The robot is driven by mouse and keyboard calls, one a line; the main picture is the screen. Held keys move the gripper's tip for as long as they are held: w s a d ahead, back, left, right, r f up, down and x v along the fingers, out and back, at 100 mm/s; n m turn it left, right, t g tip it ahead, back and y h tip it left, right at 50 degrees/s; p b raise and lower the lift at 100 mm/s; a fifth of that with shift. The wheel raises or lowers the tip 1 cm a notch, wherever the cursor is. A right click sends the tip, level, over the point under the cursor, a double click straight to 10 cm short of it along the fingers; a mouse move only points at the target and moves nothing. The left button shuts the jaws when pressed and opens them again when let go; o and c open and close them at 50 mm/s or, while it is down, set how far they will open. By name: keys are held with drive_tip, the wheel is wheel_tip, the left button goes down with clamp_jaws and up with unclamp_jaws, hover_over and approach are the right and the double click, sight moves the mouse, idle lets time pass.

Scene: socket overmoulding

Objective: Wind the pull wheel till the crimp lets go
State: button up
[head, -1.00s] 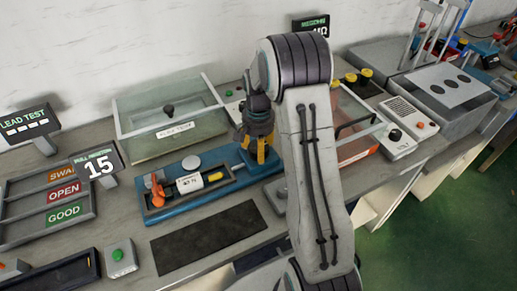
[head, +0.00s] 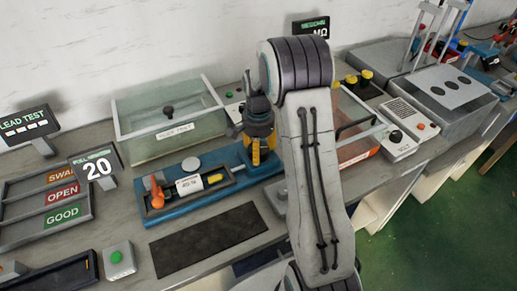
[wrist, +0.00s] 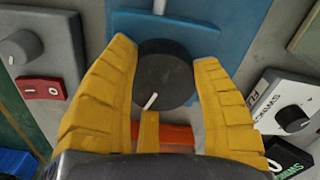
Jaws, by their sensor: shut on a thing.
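My gripper (head: 257,157) points down at the right end of the blue pull tester (head: 200,209). In the wrist view its yellow fingers are shut on the round black pull wheel (wrist: 165,72), one on each side. A white mark on the wheel points to the lower left. In the head view my gripper hides the wheel. An orange clamp (head: 156,192) stands at the tester's left end, beside a white label (head: 189,185) and a yellow piece (head: 214,178). I cannot make out the crimp itself. The pull readout (head: 98,169) shows 20.
A glass-lidded box (head: 165,115) stands behind the tester. A dark mat (head: 208,239) lies in front. A tray with SWAP, OPEN and GOOD labels (head: 60,215) and a green button box (head: 118,258) are at left. A control box with a black knob (head: 398,140) is right of my arm.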

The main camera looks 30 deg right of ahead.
drive_tip(key=shift+s+f, duration=0.15)
drive_tip(key=o, duration=1.3)
drive_tip(key=shift+c, duration=0.2)
wheel_tip(320, 180, up, 12)
